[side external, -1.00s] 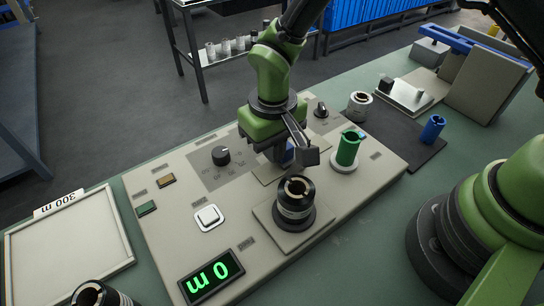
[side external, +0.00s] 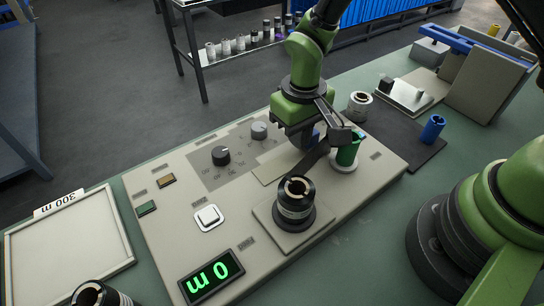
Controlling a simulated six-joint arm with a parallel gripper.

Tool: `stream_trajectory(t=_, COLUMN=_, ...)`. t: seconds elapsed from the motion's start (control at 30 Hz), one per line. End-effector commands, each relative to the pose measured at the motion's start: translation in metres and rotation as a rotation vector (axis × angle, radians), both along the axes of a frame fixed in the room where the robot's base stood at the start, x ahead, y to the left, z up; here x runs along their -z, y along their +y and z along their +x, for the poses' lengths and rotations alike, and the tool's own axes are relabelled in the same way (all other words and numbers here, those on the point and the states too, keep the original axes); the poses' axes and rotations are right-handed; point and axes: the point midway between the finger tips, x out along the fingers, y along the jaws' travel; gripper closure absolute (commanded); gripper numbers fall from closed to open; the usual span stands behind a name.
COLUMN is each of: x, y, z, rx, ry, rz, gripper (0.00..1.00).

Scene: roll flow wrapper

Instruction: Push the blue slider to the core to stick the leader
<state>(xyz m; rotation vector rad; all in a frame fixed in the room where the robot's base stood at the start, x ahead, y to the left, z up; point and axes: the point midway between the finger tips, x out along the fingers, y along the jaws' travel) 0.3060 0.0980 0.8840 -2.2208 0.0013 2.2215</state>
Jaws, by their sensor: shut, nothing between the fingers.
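The blue slider (side external: 314,136) shows only in part, behind and below my gripper (side external: 306,142). My gripper is shut, and its fingertips are mostly hidden by the dark wrist-mounted part. I cannot tell whether it touches the slider. The core (side external: 296,203), a dark and silver ring, stands upright on a spindle on a square plate, nearer the camera and apart from the gripper. A dark strip (side external: 316,160), seemingly the leader, runs from near the green roll (side external: 347,154) to the core. I cannot tell whether it is stuck there.
The panel has a dark knob (side external: 221,155), a grey knob (side external: 259,130), a white switch (side external: 208,216) and a display (side external: 211,276) reading 0 m. A silver ring (side external: 359,104) and a blue roll (side external: 432,128) stand to the right. An empty tray (side external: 68,248) lies left.

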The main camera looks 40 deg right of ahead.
Motion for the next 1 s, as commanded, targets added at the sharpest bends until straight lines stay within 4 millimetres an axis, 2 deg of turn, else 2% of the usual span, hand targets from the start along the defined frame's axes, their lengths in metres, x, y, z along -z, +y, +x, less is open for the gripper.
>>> stream_trajectory(t=0.47, x=-0.002, y=0.014, z=0.000, rx=-0.001, ry=-0.001, rz=0.001, gripper=1.00)
stream_trajectory(t=1.0, x=-0.052, y=0.013, z=0.001, rx=-0.001, ry=-0.004, rz=0.001, gripper=1.00)
